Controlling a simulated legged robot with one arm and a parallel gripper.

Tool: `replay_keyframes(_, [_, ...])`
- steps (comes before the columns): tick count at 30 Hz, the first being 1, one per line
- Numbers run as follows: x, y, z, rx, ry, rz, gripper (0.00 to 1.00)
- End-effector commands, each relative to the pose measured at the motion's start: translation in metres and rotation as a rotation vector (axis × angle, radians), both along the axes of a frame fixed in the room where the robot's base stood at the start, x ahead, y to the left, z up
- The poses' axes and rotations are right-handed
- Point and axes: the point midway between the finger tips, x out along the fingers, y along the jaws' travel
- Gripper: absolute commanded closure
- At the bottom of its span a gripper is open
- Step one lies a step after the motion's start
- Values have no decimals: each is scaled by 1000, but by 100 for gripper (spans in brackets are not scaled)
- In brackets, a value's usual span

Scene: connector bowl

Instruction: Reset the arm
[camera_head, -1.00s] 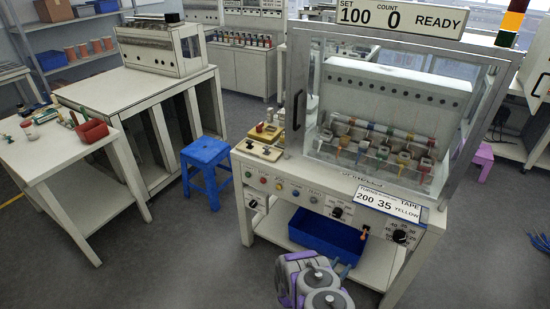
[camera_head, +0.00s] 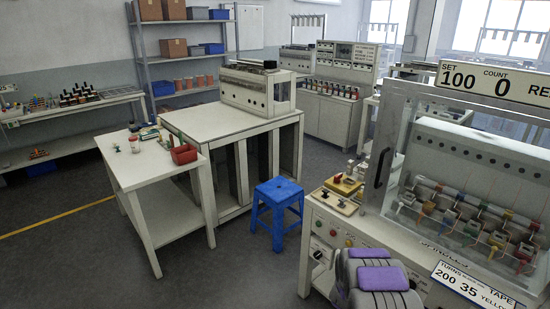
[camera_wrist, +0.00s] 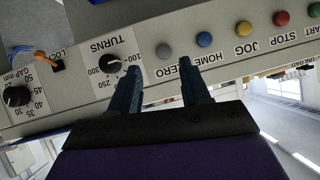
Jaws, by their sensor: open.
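My gripper (camera_wrist: 160,92) shows in the wrist view with its two dark fingers spread apart and nothing between them. It is in front of the machine's control panel (camera_wrist: 140,30), which appears upside down there. The fingertips are near the turns knob (camera_wrist: 112,63) and the blue button (camera_wrist: 204,40); I cannot tell whether they touch the panel. In the head view my folded grey and purple arm (camera_head: 378,280) is at the bottom, in front of the winding machine (camera_head: 325,225). The gripper itself is hidden in that view.
A blue stool (camera_head: 278,205) stands left of the machine. A white table (camera_head: 150,180) holds a red bin (camera_head: 184,154) and small parts. A bench (camera_head: 225,130) bears a boxy machine (camera_head: 258,90). Grey floor (camera_head: 80,245) is open at the front left.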

Motion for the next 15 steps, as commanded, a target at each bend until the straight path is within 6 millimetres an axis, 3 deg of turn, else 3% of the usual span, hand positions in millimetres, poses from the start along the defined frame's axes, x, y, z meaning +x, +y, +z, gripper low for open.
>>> replay_keyframes(1, [4, 10, 17, 29, 10, 26, 53])
replay_keyframes(8, [1, 62, 73, 161, 112, 156, 53])
replay_keyframes(15, [-30, 116, 131, 268, 240, 299, 53])
